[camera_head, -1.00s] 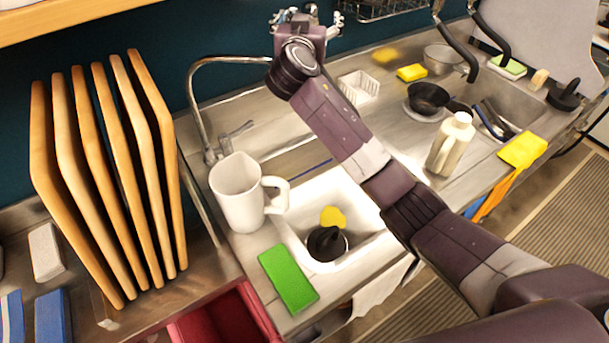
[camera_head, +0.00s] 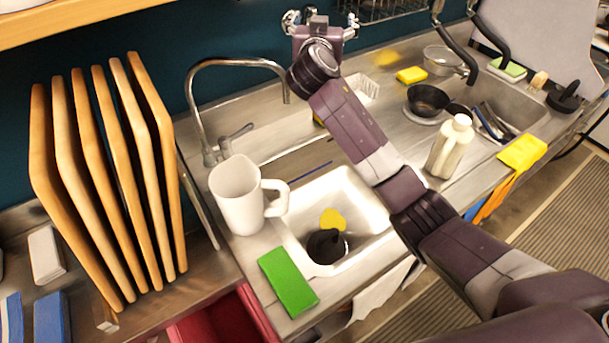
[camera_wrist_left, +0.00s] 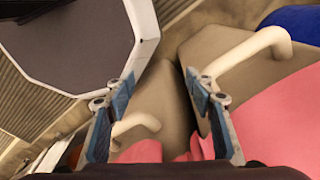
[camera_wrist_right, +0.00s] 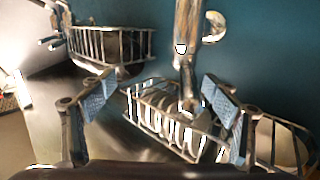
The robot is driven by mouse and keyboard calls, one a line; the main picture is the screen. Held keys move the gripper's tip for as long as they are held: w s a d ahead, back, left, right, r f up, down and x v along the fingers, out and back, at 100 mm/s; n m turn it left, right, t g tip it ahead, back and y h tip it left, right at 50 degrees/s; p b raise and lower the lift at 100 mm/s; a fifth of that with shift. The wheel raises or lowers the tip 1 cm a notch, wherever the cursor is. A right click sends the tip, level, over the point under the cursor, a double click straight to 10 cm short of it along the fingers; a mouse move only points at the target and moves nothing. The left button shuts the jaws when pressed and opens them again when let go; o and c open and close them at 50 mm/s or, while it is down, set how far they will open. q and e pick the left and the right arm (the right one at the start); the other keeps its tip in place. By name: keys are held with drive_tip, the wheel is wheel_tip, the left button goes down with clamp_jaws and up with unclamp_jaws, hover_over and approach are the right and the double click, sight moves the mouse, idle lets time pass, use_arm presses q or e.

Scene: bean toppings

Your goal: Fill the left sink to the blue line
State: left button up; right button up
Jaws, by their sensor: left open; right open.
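Inside are a dark plunger-like object (camera_head: 327,246) and a yellow item (camera_head: 333,219); no water is clearly visible. A curved chrome faucet (camera_head: 235,61) stands behind left, with a lever handle (camera_head: 238,132) beside its base. My right gripper (camera_head: 320,20) is raised to the right of the faucet spout, open and empty in the right wrist view (camera_wrist_right: 160,90). My left gripper (camera_wrist_left: 160,88) is open and empty, outside the head view.
A white pitcher (camera_head: 238,195) and green sponge (camera_head: 288,282) sit left of the sink. Wooden boards (camera_head: 105,180) stand further left. A beige bottle (camera_head: 450,146) and black pan (camera_head: 428,99) stand right. Wire baskets (camera_wrist_right: 165,115) are close to my right gripper.

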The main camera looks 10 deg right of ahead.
drive_tip(key=shift+d, duration=0.9)
drive_tip(key=shift+w+d, duration=0.15)
drive_tip(key=shift+d, duration=2.25)
drive_tip(key=p+v, duration=0.1)
drive_tip(key=v, duration=0.7)
drive_tip(key=shift+d+p, duration=0.2)
drive_tip(key=shift+p, duration=0.2)
